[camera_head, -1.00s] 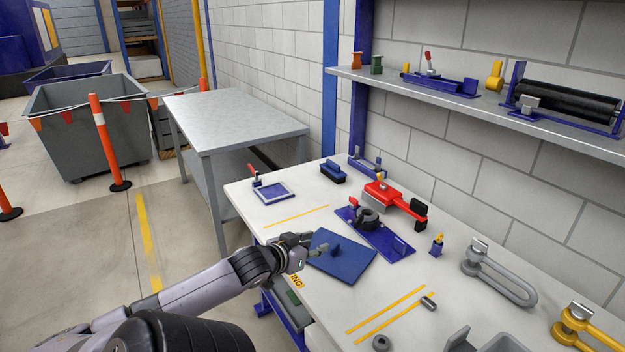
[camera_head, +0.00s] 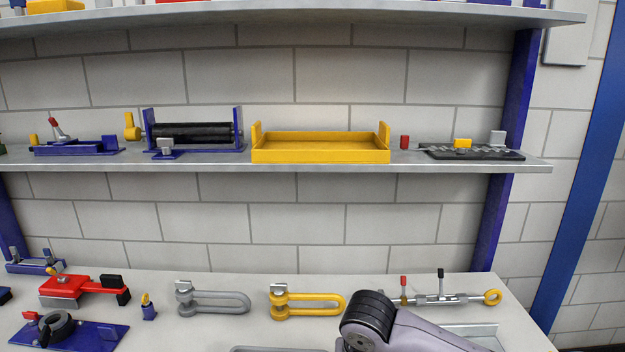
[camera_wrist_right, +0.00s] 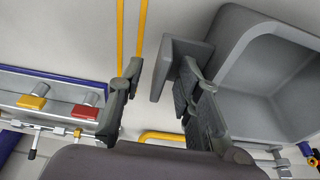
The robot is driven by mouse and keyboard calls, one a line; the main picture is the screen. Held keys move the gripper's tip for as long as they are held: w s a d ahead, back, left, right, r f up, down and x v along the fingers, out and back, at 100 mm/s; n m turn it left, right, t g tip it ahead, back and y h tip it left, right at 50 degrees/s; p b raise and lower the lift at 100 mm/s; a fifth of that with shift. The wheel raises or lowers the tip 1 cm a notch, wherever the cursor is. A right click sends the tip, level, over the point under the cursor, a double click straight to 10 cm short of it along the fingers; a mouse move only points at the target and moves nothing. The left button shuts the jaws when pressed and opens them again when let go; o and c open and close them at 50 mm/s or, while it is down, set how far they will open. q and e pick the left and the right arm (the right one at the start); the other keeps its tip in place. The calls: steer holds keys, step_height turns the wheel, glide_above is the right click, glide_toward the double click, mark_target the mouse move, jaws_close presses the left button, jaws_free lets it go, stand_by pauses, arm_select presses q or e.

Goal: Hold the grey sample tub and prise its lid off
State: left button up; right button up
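In the right wrist view a grey, hollow, box-like thing (camera_wrist_right: 245,75), which may be the sample tub, lies to the right of my right gripper (camera_wrist_right: 158,72). Its inside shows as open; I cannot make out a separate lid. A grey upright tab or plate (camera_wrist_right: 165,70) stands beside it, close to the right-hand finger; I cannot tell if they touch. The fingers are apart, with a clear gap between them. In the head view only a thin grey rim (camera_head: 280,349) shows at the bottom edge, beside my right arm. My left gripper is out of view.
On the bench stand a grey shackle (camera_head: 215,301), a yellow shackle (camera_head: 308,302), a turnbuckle-like rod (camera_head: 445,298) and a red tool (camera_head: 75,288). A shelf (camera_head: 310,162) above carries a yellow tray (camera_head: 320,149). Blue-edged gear with coloured blocks (camera_wrist_right: 85,112) lies left of the gripper.

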steer(key=w+p+v, duration=0.1)
steer(key=p+v, duration=0.9)
steer(key=v, duration=0.9)
steer(key=shift+w+r, duration=0.25)
steer(key=shift+w, duration=0.1)
